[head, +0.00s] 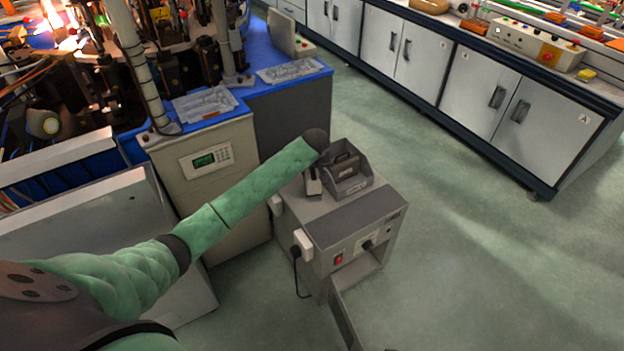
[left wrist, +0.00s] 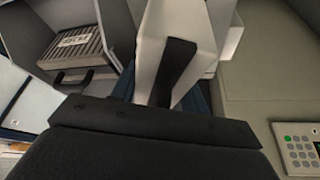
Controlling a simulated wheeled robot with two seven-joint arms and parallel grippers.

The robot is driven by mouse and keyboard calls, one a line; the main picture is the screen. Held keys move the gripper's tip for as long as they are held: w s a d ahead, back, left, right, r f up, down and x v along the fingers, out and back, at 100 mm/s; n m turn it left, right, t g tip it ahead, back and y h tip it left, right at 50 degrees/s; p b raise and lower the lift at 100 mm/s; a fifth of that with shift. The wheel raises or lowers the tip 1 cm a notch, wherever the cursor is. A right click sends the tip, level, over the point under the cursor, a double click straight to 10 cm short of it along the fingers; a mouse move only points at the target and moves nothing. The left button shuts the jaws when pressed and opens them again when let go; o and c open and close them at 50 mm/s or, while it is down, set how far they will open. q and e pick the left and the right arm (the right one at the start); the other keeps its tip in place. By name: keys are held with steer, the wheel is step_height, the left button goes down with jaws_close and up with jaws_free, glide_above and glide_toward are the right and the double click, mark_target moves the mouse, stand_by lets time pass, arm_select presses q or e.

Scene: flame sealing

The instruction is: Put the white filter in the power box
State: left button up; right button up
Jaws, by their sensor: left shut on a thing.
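The power box (head: 352,222) is a grey cabinet on the floor with a red switch on its front. An open grey holder on its top (head: 352,187) has a dark handled piece (head: 347,163) in it. My left gripper (head: 314,182) is at the top left of the box, beside the holder, mostly hidden by my forearm. In the left wrist view my left gripper (left wrist: 170,75) is shut on a white block, seemingly the white filter (left wrist: 150,38). One black finger lies across its face, and its lower part is hidden. My right gripper is not in view.
White blocks (head: 303,245) are on the left side of the power box, with a black cable below. A beige cabinet with a keypad (head: 206,158) stands close on the left. Metal cabinets (head: 500,95) line the back right. The green floor (head: 470,260) on the right is clear.

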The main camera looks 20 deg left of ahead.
mark_target(313, 170)
arm_select(q)
steer(key=shift+f, duration=2.6)
steer(key=o, duration=1.3)
steer(key=shift+f, duration=0.1)
steer(key=v, duration=1.1)
steer(key=shift+s+d+r, duration=0.1)
steer(key=shift+s+r, duration=0.05)
steer(key=shift+r, duration=0.45)
